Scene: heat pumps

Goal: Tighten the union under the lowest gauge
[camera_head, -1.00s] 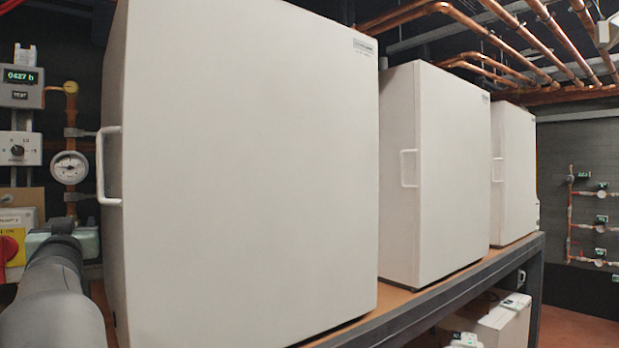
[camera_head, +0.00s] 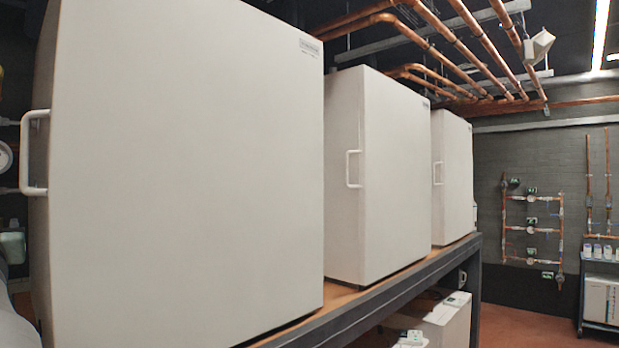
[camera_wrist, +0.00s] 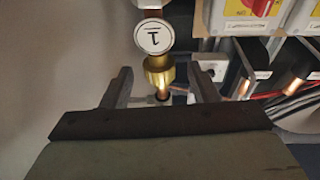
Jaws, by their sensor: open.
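In the head view, several small gauges are stacked on copper pipework on the far right wall. The lowest gauge (camera_head: 531,261) is small, and I cannot make out a union under it. In the wrist view, my gripper (camera_wrist: 159,76) is open and empty, with its two fingers spread apart. A brass nut-like fitting (camera_wrist: 159,71) on a copper pipe shows between the fingertips; I cannot tell how far beyond them it is. My gripper is not visible in the head view.
Tall white cabinets (camera_head: 185,165) stand on a dark-framed bench (camera_head: 400,300) along the left. Copper pipes (camera_head: 430,35) run overhead. Red floor (camera_head: 530,325) is open at the right, beside a shelf unit (camera_head: 600,268). Labelled boxes (camera_wrist: 245,15) and red cables show in the wrist view.

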